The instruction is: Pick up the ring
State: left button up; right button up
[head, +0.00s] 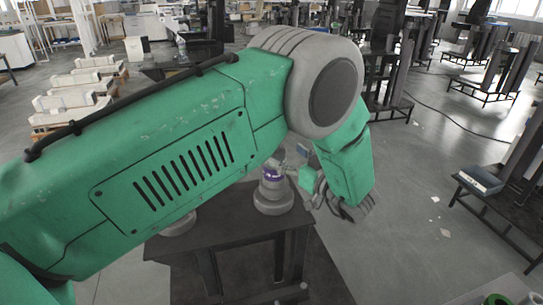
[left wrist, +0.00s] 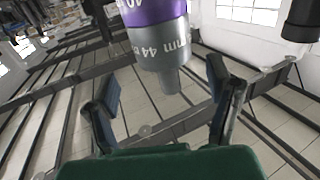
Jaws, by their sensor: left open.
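A stepped grey post (head: 273,198) with a purple band (head: 271,173) stands on a dark table. In the left wrist view the purple band (left wrist: 152,10) is at the top, beside a grey section (left wrist: 162,45) marked "44". I cannot tell whether the band is a loose ring or part of the post. My left gripper (head: 296,170) is just right of the post, its fingers partly hidden by the wrist. In the left wrist view my left gripper (left wrist: 163,78) is open, with the post's narrow end beyond and between its fingers; no contact shows. My right gripper is not in view.
The dark table (head: 240,237) is partly covered by my green left arm. A second round base (head: 178,226) shows beneath the arm. A green round object (head: 497,299) is cut off at the bottom right. Floor right of the table is open; dark stands fill the back right.

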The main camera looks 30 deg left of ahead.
aim_at(283, 156)
pick_arm(q)
jog(key=shift+w+a+r+p, duration=0.1)
jog(key=shift+w+a+p, duration=0.35)
jog(key=shift+a+p, duration=0.15)
jog(key=a, duration=0.2)
jog(key=a+f, duration=0.1)
jog(key=a, duration=0.2)
jog(key=shift+a+f, duration=0.25)
jog(key=shift+a, duration=0.1)
jog(key=shift+c, duration=1.2)
jog(key=shift+a, duration=0.15)
jog(key=c, duration=0.6)
jog(key=shift+w+d, duration=0.15)
jog(key=shift+d, duration=0.25)
jog(key=c, duration=0.7)
jog(key=shift+w+d, duration=0.1)
jog(key=shift+d, duration=0.7)
jog(key=shift+o, duration=0.2)
jog(key=shift+s+d+r, duration=0.2)
jog(key=shift+d+r, duration=0.15)
jog(key=shift+d, duration=0.1)
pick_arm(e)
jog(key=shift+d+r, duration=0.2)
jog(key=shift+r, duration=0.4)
